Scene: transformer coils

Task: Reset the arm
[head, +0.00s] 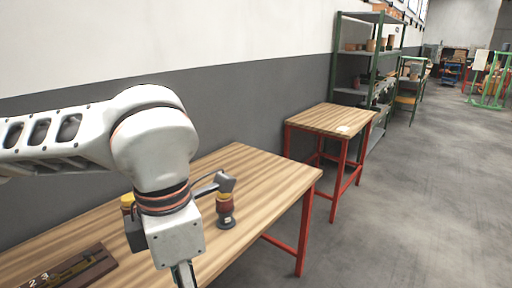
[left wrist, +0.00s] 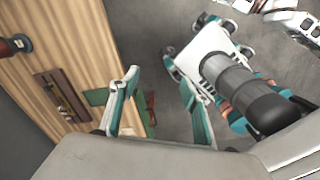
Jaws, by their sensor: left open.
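My left arm comes in from the left in the head view, white with dark and orange rings, bent down over the near wooden table (head: 240,165). Its gripper (head: 184,274) points down and is cut off by the bottom edge. In the left wrist view the two teal-and-white fingers of the left gripper (left wrist: 160,100) stand well apart, with nothing between them. A red coil with a yellow top (head: 225,210) stands upright on the table, right of the wrist. Another yellow-topped piece (head: 127,201) is partly hidden behind the wrist. My right gripper is not in view.
A dark numbered board (head: 92,262) lies on the near table, front left; it also shows in the left wrist view (left wrist: 60,95). A second wooden table (head: 330,118) with red legs and green shelves (head: 350,65) stand beyond. The floor at right (head: 420,200) is clear.

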